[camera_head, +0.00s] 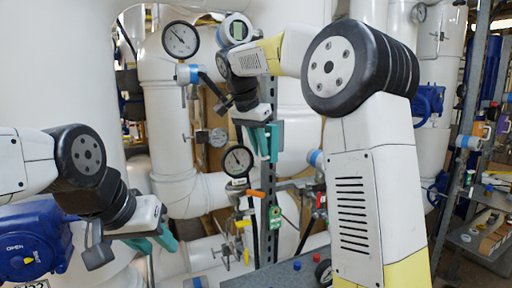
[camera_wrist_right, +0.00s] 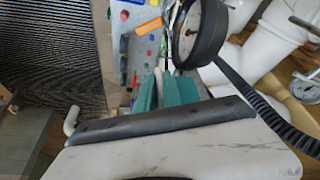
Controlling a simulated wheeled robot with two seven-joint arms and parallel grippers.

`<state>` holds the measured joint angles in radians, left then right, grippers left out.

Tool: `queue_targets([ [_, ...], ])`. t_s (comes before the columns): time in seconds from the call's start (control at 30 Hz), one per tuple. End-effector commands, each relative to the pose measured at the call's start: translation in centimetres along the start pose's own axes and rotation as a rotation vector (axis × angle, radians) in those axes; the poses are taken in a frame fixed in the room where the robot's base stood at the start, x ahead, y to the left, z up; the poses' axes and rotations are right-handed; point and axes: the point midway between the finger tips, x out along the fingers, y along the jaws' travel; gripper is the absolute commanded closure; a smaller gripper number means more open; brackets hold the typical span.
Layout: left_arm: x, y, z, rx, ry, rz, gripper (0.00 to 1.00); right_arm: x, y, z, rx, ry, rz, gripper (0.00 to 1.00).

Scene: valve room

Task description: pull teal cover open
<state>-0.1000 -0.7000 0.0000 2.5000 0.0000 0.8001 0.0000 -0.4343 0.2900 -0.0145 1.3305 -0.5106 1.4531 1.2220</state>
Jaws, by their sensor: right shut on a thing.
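My right gripper (camera_head: 264,142) has teal fingers and is raised in front of the pipes and gauges, right of centre-left in the head view. In the wrist view its fingers (camera_wrist_right: 162,93) are close together on a thin pale part (camera_wrist_right: 158,78) that is mostly hidden between them. I cannot tell a teal cover apart from the teal fingers in either view. My left gripper (camera_head: 153,242) hangs low at the left, in front of white pipes, away from the right one. Its fingers point down and right, and their gap is unclear.
A round gauge (camera_head: 238,161) is just below the right gripper; it looks close in the wrist view (camera_wrist_right: 190,32). Another gauge (camera_head: 180,40) is higher left. A blue motor housing (camera_head: 35,240) is near my left arm. A metal shelf (camera_head: 480,240) stands at the right.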

Motion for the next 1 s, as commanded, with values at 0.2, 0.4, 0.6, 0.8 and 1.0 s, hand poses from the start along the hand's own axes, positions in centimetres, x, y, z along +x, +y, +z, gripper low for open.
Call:
queue_targets([
  [0.2, 0.0, 0.0, 0.0, 0.000, 0.000, 0.000, 0.64, 0.0, -0.1, -0.2, 0.000, 0.005, -0.004, 1.00],
  [0.4, 0.0, 0.0, 0.0, 0.000, 0.000, 0.000, 0.64, 0.0, -0.1, -0.2, 0.000, 0.004, -0.003, 0.68],
  [0.6, 0.0, 0.0, 0.0, 0.000, 0.000, 0.000, 0.64, 0.0, 0.0, -0.1, 0.000, 0.002, -0.002, 0.68],
  [0.8, 0.0, 0.0, 0.0, 0.000, 0.000, 0.000, 0.64, 0.3, 0.9, -0.7, 0.001, 0.002, -0.001, 0.68],
  [1.0, 0.0, 0.0, 0.0, 0.000, 0.000, 0.000, 0.64, 1.3, 3.1, -3.1, 0.004, 0.001, 0.001, 0.68],
])
